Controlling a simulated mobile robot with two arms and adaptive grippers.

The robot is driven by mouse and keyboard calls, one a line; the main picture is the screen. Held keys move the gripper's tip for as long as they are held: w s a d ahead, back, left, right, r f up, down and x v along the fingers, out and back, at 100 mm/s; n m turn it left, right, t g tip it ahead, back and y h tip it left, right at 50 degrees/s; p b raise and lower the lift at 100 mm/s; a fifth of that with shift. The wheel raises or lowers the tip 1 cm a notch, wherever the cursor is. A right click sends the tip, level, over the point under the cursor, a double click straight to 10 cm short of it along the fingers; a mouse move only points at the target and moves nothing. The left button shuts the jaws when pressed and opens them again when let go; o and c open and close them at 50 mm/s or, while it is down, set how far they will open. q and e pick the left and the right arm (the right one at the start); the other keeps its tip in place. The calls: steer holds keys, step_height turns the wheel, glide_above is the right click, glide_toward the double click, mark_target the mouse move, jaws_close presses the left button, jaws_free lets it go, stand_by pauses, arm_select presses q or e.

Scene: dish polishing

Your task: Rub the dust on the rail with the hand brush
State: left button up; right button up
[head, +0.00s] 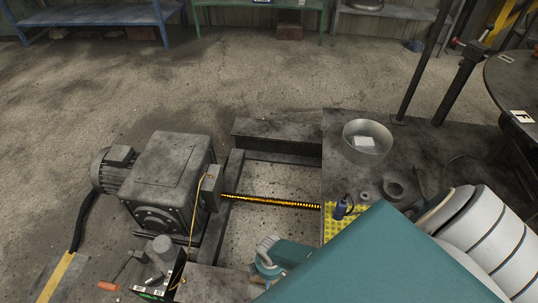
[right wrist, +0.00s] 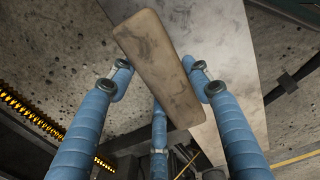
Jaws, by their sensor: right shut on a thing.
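The hand brush, seen as a worn tan wooden block (right wrist: 158,65), is held between the blue fingers of my right gripper (right wrist: 160,82) in the right wrist view. Its bristles are hidden there. In the head view the right gripper (head: 267,262) is at the bottom middle, partly behind my teal arm, above the near side of the metal frame. A flat grey beam (head: 228,284) lies to its left, and a bare grey plate (right wrist: 215,45) shows behind the brush in the right wrist view. I cannot tell whether brush and beam touch, and no dust stands out. My left gripper is not in view.
A motor with gearbox (head: 165,180) stands left of the frame. A yellow-black rod (head: 270,202) crosses the frame's opening. A metal bucket (head: 367,143) stands on the plate at right, near a yellow mat (head: 334,224). A tool caddy (head: 160,270) is at lower left.

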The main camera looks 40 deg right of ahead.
steer(key=shift+w+d+f, duration=0.1)
steer(key=shift+w+d, duration=0.1)
steer(key=shift+d, duration=0.25)
steer(key=shift+a+r+p, duration=0.1)
steer(key=shift+r+p, duration=0.5)
steer(key=shift+r, duration=0.05)
step_height(320, 180, up, 4)
steer(key=p, duration=0.4)
steer(key=shift+a+r, duration=0.1)
steer(key=shift+r, duration=0.15)
steer(key=shift+r+p, duration=0.2)
steer(key=shift+p, duration=0.2)
